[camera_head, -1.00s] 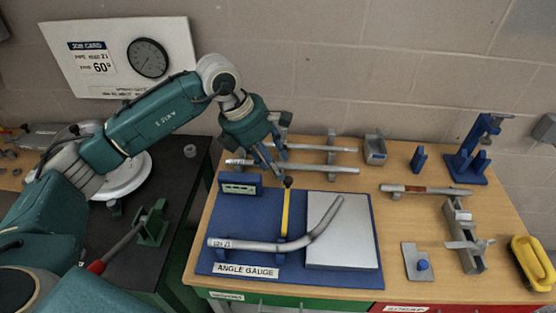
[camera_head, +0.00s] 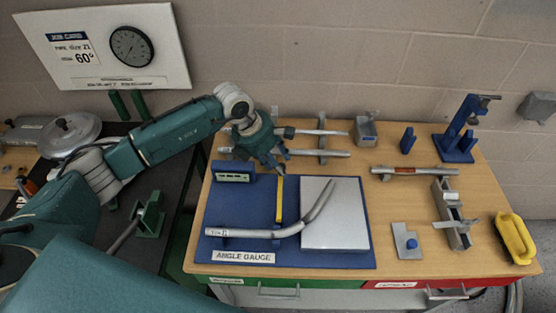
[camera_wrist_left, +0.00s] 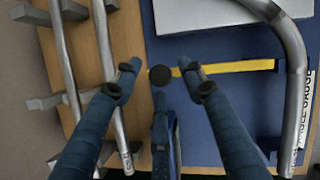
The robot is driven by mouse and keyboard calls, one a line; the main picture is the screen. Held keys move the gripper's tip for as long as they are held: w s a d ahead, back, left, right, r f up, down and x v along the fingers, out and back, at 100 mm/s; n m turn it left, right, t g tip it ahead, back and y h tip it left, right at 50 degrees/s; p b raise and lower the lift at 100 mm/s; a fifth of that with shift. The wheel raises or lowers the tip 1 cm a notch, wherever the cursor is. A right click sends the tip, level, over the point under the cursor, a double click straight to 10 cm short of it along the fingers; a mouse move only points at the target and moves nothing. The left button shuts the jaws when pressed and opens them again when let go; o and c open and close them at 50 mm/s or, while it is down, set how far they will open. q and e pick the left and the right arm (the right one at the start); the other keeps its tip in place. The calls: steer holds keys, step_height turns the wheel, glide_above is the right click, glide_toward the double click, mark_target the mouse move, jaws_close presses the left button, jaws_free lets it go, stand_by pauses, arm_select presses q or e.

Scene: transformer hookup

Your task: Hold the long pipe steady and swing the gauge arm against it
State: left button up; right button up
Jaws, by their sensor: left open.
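The long bent grey pipe (camera_head: 262,233) lies on the blue angle gauge board (camera_head: 365,238), its bent end over a light grey plate (camera_head: 325,240). The yellow gauge arm (camera_head: 279,198) runs from near the pipe back towards my left gripper (camera_head: 280,163). In the left wrist view, my left gripper (camera_wrist_left: 160,80) is open, with a finger on each side of a round black knob (camera_wrist_left: 160,75) at the end of the yellow arm (camera_wrist_left: 235,66). The bent pipe (camera_wrist_left: 292,100) is at the right there, apart from the fingers. My right gripper is out of view.
Straight pipes (camera_head: 322,153) lie on a rack behind the board. A small display box (camera_head: 234,172) stands at the board's back left.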

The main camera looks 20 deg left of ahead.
arm_select(q)
steer(key=shift+d+f, duration=0.1)
steer(key=shift+c, duration=1.2)
jaws_close()
steer(key=shift+w+d+f+m+b, duration=0.1)
steer(key=shift+w+d+m+b, duration=0.2)
steer(key=shift+b, duration=0.35)
steer(key=d+m+g+b, duration=0.1)
steer(key=d+m+b, duration=0.1)
steer(key=b, duration=0.3)
steer(key=d+m+g+h+b, duration=0.1)
steer(key=d+m+b, duration=0.2)
steer(key=d+b, duration=0.1)
steer(key=shift+w+d+b, duration=0.15)
steer(key=shift+d+b, duration=0.05)
steer(key=shift+b, duration=0.15)
steer(key=shift+s+d+r+m+g+b, duration=0.15)
steer(key=shift+s+d+m+g+b, duration=0.05)
steer(key=shift+d+m+b, duration=0.45)
steer(key=shift+s+d+r+m+g+b, duration=0.1)
steer(key=shift+s+d+m+g+b, duration=0.1)
steer(key=shift+d+m+b, duration=0.4)
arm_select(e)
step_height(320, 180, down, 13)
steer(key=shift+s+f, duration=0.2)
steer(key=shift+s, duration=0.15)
